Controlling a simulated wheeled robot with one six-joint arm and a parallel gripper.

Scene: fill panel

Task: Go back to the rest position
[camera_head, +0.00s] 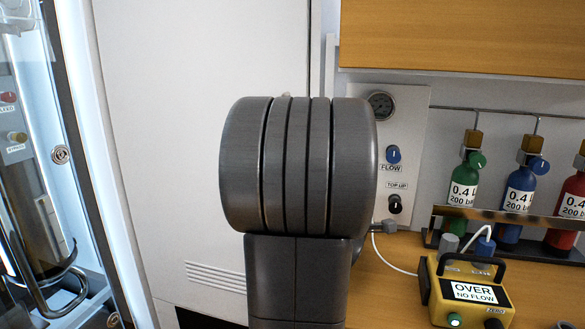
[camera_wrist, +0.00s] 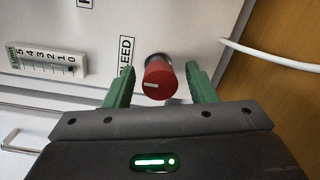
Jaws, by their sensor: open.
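My gripper (camera_wrist: 157,88) shows in the wrist view with its two green fingers apart. A red knob (camera_wrist: 158,80) on a metal stem stands between the fingers, just beyond or level with their tips. Small gaps show on both sides of the knob, so the fingers do not appear to touch it. The knob sits on a white panel (camera_wrist: 205,25) beside a label reading "BLEED". In the head view my dark grey arm fills the middle and hides part of the panel behind it; my gripper is not visible there.
In the head view, a panel with a gauge (camera_head: 381,106), a blue FLOW knob (camera_head: 393,155) and a black TOP UP knob (camera_head: 395,204) stands right of my arm. Gas bottles (camera_head: 517,200) and a yellow meter (camera_head: 468,293) are on the wooden bench. A white hose (camera_wrist: 270,57) crosses the wrist view.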

